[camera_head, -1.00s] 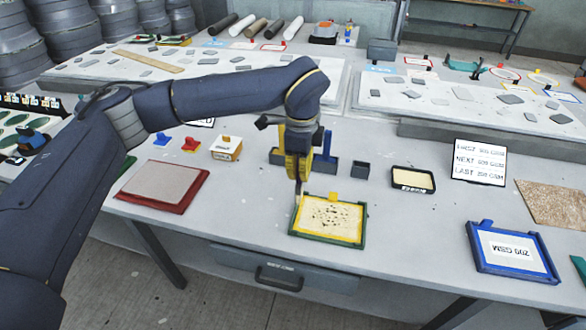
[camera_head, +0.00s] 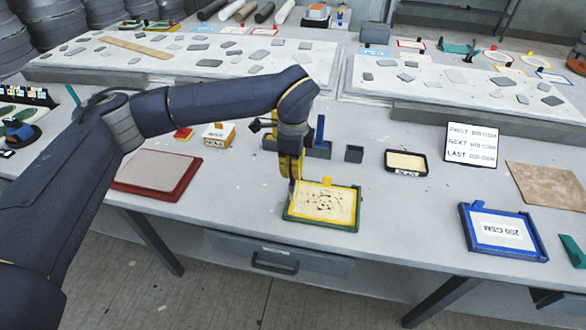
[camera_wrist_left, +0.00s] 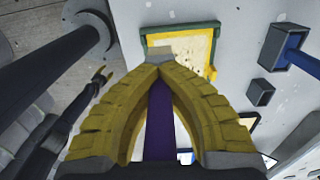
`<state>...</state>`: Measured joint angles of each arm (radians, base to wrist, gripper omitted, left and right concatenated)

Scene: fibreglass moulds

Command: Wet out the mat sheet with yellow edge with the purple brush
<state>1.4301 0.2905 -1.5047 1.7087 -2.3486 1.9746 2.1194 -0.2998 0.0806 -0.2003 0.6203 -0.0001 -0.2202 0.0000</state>
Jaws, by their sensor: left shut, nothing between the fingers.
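The mat sheet with yellow edge (camera_head: 335,205) lies in a green-rimmed mould with a yellow tab; dark patches mark its middle. It also shows in the wrist view (camera_wrist_left: 195,45). My left gripper (camera_head: 293,182) points down at the mat's left back corner, fingertips shut. In the wrist view, a purple handle (camera_wrist_left: 158,125) of the purple brush runs between the fingers (camera_wrist_left: 158,64), with a grey-tan block beyond the tips; whether it is gripped I cannot tell.
A red-framed mould (camera_head: 155,172) lies left, a blue-framed one (camera_head: 503,232) right. Behind the mat stand a dark holder with a blue handle (camera_head: 320,130), a small grey cup (camera_head: 354,153) and a black tray (camera_head: 405,161). A sign (camera_head: 472,145) stands at the back right.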

